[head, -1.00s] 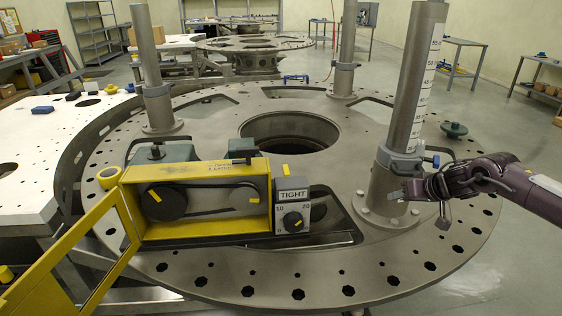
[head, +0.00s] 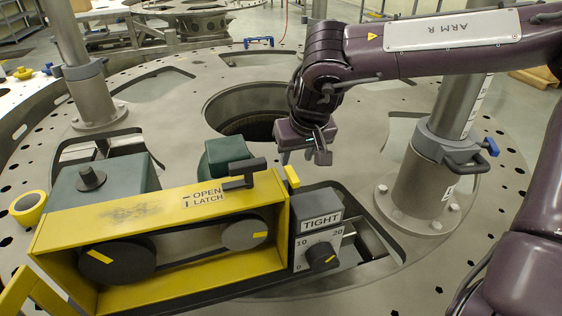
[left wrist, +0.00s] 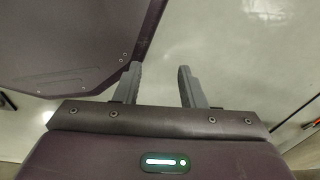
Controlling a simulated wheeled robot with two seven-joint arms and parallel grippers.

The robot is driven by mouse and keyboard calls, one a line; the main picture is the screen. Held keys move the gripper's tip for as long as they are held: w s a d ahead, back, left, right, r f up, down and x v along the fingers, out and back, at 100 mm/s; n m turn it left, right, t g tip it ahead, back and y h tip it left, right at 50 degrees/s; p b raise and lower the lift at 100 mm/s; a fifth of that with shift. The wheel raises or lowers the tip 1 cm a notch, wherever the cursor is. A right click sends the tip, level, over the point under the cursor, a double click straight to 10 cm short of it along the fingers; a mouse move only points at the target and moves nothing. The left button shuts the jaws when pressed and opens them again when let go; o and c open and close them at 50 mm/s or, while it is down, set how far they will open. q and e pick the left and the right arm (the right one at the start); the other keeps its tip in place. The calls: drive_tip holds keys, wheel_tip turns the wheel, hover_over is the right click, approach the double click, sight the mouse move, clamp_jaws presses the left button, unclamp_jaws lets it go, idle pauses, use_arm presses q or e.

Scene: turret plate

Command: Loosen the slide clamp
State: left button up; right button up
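A yellow belt housing (head: 150,213) stands on the round grey turret plate (head: 440,255), with two dark pulleys and a belt inside. A gauge labelled TIGHT (head: 320,245) is at its right end, with a black knob (head: 322,256). A small yellow lever (head: 291,177) stands up behind that end. I cannot tell which part is the slide clamp. My right gripper (head: 304,160) is open and empty, pointing down above and behind the yellow lever, apart from it. My left gripper (left wrist: 157,72) is open and empty in the left wrist view.
A grey post collar (head: 445,140) with a dark handle and blue knob (head: 491,147) stands at the right. A black latch handle (head: 243,174) tops the housing. A green block (head: 105,185) and yellow tape roll (head: 28,207) are at the left. The plate's central hole (head: 250,108) lies behind.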

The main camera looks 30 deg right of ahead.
sight(292, 173)
drive_tip(key=p+x, duration=0.1)
drive_tip(key=x, duration=0.2)
drive_tip(key=shift+s+f, duration=0.1)
drive_tip(key=shift+f, duration=0.25)
drive_tip(key=x, duration=0.3)
drive_tip(key=shift+w+f, duration=0.2)
drive_tip(key=shift+w, duration=0.15)
drive_tip(key=c, duration=0.4)
use_arm(q)
drive_tip(key=shift+s+a+r, duration=0.1)
drive_tip(key=shift+s+r, duration=0.25)
drive_tip(key=shift+s, duration=0.2)
drive_tip(key=shift+s+r, duration=0.3)
drive_tip(key=shift+s, duration=0.2)
use_arm(e)
clamp_jaws()
